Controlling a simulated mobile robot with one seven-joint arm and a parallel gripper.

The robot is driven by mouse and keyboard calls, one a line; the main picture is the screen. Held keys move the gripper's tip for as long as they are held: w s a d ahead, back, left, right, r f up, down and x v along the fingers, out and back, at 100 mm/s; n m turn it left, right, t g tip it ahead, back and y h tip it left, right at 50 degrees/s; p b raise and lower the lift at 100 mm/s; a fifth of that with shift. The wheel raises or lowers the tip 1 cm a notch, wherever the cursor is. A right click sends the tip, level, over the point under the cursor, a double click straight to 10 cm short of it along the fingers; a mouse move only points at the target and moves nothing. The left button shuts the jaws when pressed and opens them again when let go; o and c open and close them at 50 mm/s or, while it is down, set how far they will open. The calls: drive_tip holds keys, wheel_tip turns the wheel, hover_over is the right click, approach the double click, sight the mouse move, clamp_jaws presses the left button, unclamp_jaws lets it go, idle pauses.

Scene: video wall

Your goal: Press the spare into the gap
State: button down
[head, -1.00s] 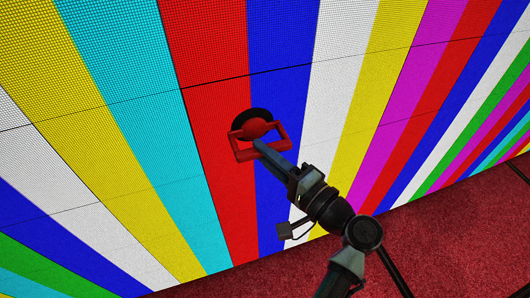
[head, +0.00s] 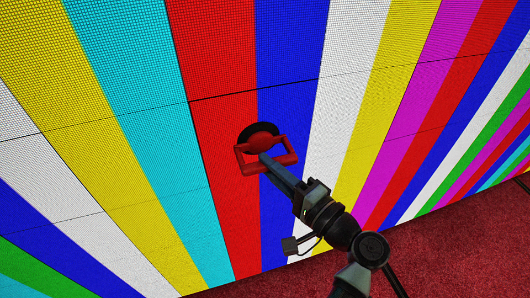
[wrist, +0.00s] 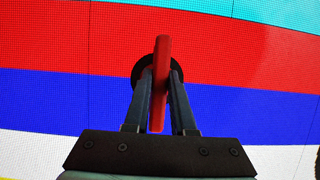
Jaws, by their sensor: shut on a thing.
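A red-handled suction cup with a black round pad (head: 261,132) is against the video wall (head: 230,200), across the border of a red and a blue bar. I cannot tell how firmly it touches. My gripper (head: 266,160) is shut on its red handle (head: 279,168). In the wrist view the handle (wrist: 160,65) stands between my two fingers (wrist: 160,88), with the pad (wrist: 138,70) behind it. No open gap shows in the wall. I cannot tell the spare panel apart from its neighbours; a slightly darker seam (head: 225,96) runs above the cup.
The wall fills most of the head view with coloured bars and thin panel seams. A red carpet floor (head: 460,240) lies along its foot at the lower right. No loose objects show on the visible floor.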

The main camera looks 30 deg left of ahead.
drive_tip(key=shift+d+r, duration=0.15)
drive_tip(key=shift+r, duration=0.1)
drive_tip(key=shift+s+d+f+p, duration=0.15)
drive_tip(key=shift+s+d+p, duration=0.25)
drive_tip(key=shift+s+d, duration=0.2)
idle(0.3)
drive_tip(key=shift+d, duration=0.15)
drive_tip(key=shift+s+d+p, duration=0.55)
drive_tip(key=shift+s+d, duration=0.35)
drive_tip(key=shift+d, duration=0.25)
drive_tip(key=shift+s+d+p, duration=0.55)
drive_tip(key=shift+s+d, duration=0.35)
drive_tip(key=shift+d, duration=0.2)
drive_tip(key=c, duration=1.4)
unclamp_jaws()
clamp_jaws()
drive_tip(key=shift+f, duration=0.1)
